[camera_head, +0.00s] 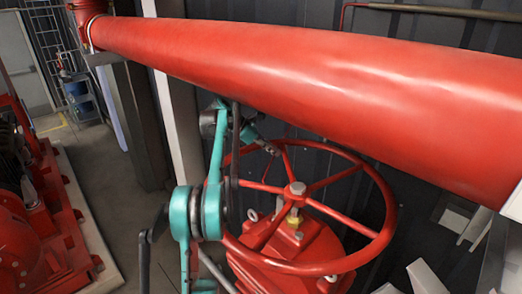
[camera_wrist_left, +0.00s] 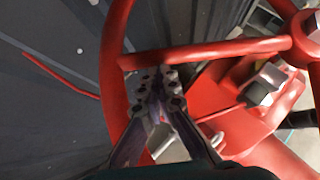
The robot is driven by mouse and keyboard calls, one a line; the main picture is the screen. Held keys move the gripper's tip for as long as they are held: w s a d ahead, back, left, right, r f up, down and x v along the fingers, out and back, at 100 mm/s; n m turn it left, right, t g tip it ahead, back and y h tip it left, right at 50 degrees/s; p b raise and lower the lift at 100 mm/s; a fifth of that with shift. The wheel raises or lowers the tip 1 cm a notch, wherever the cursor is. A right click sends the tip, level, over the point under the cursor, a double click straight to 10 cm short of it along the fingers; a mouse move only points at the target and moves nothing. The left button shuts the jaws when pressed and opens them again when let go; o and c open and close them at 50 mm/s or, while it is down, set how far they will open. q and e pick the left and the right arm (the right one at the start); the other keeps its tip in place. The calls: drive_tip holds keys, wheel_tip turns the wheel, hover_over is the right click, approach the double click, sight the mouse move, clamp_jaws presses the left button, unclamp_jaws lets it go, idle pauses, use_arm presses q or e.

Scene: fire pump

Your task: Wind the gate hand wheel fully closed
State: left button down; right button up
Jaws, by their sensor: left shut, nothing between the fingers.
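My left gripper (camera_head: 272,149) reaches over from the left to the wheel's far side, close to the rim and a spoke. In the left wrist view the gripper (camera_wrist_left: 160,76) is shut and empty. Its fingertips lie at a wheel spoke (camera_wrist_left: 215,50), just right of the rim (camera_wrist_left: 113,70) in the picture. I cannot tell whether they touch the spoke. My right gripper is not in view.
The thick red pipe (camera_head: 300,80) runs across above the wheel and limits room there. The red valve body (camera_head: 300,245) stands under the wheel. Red machinery (camera_head: 40,220) stands at the left, with open floor (camera_head: 105,180) between. A dark ribbed wall (camera_head: 290,25) is behind.

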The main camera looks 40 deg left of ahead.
sight(283, 149)
use_arm(q)
drive_tip(key=shift+w+d+r, duration=0.1)
drive_tip(key=shift+w+d, duration=1)
drive_tip(key=shift+w, duration=0.05)
drive_tip(key=shift+w+d, duration=0.4)
drive_tip(key=shift+w, duration=0.15)
